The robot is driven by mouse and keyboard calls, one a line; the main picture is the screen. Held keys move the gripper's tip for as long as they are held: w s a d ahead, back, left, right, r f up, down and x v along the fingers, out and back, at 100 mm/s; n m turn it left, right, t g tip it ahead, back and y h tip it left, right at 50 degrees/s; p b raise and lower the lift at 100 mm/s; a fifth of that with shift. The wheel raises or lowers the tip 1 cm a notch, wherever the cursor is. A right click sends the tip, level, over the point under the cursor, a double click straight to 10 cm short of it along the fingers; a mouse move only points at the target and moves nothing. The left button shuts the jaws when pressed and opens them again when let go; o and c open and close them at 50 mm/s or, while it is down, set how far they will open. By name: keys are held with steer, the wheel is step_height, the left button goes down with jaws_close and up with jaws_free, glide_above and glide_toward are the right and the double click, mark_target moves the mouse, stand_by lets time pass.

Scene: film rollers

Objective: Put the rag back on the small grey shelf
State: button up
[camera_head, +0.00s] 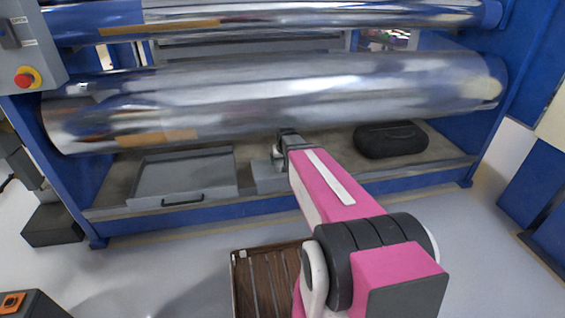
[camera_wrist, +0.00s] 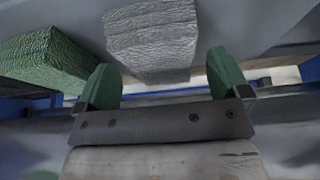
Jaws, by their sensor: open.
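My gripper (camera_wrist: 162,82) is open in the wrist view, with its two green fingers spread apart. A grey, wrinkled, folded cloth-like block (camera_wrist: 152,38) lies beyond and between the fingertips; I cannot tell whether they touch it. A green textured folded block (camera_wrist: 42,60) lies to the left of the left finger. Which of the two is the rag is not certain. In the head view my arm reaches under the big roller, and the gripper's fingers are mostly hidden. A small grey shelf-like box (camera_head: 268,178) sits just below the wrist on the machine's lower deck.
A large shiny roller (camera_head: 280,95) spans above the deck, close over my wrist. A grey drawer tray (camera_head: 185,178) stands left and a black rounded bag (camera_head: 390,140) right. A slatted brown crate (camera_head: 265,280) is on the floor. Blue frame posts stand at both sides.

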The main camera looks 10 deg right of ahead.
steer(key=v, duration=1)
steer(key=s+a+f+g, duration=0.1)
steer(key=s+f, duration=0.3)
steer(key=s, duration=0.4)
steer(key=s+a+f+g, duration=0.1)
steer(key=s+f+g, duration=0.2)
steer(key=s, duration=0.6)
steer(key=shift+a+f+g, duration=0.3)
steer(key=shift+a+f, duration=0.05)
steer(key=shift+f, duration=0.35)
steer(key=shift+c, duration=0.2)
